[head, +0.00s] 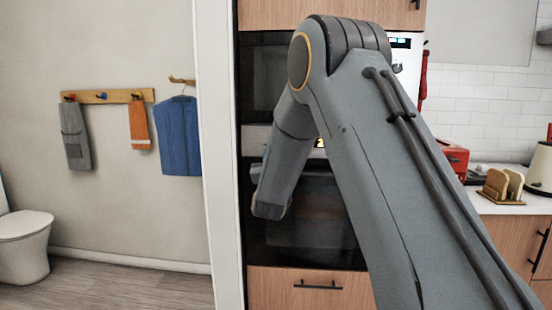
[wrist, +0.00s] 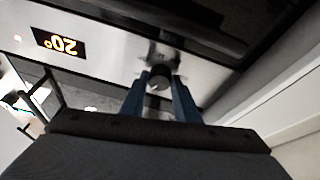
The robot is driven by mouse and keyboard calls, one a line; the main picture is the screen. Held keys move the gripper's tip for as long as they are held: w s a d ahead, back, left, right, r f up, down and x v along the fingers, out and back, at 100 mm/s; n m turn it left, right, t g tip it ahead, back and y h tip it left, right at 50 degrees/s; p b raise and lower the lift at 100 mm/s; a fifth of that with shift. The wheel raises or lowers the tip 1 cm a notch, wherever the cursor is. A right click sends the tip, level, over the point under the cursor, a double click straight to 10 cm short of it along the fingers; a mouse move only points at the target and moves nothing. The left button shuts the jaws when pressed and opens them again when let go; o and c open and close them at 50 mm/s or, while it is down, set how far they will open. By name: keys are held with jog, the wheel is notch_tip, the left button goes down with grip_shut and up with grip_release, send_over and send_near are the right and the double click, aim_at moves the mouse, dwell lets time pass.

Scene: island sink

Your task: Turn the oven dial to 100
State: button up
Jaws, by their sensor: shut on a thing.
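In the wrist view the oven dial (wrist: 160,76) is a small dark round knob on the oven's light metal panel (wrist: 112,58). My gripper (wrist: 161,80) has its two blue fingers on either side of the dial, shut on it. The lit display (wrist: 58,43) on the panel appears upside down and reads 20°. In the head view the oven (head: 330,215) has a dark glass door, and part of the lit display (head: 320,142) shows beside my arm. My arm hides the dial and my gripper there.
A wooden drawer (head: 315,287) with a black handle is below the oven, and a second dark appliance (head: 263,80) is above it. A counter at the right bears a toast rack (head: 500,187) and a red toaster (head: 453,157). A white wall edge (head: 221,150) stands left of the oven.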

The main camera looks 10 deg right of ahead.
jog(key=m+h+b, duration=0.1)
jog(key=m, duration=0.1)
jog(key=m+g+h+b, duration=0.1)
jog(key=m, duration=0.2)
jog(key=shift+a+f+b, duration=0.1)
jog(key=shift+a+b, duration=0.1)
jog(key=shift+b, duration=0.1)
jog(key=shift+w+a+m+g+h+b, duration=0.1)
jog(key=shift+m+g+h+b, duration=0.55)
jog(key=shift+m, duration=1.15)
jog(key=shift+m+h, duration=0.25)
jog(key=shift+m, duration=0.05)
jog(key=o, duration=1)
jog(key=shift+o, duration=0.2)
jog(key=b+v, duration=0.1)
jog(key=v, duration=0.6)
jog(key=shift+s, duration=0.35)
jog(key=shift+a, duration=0.1)
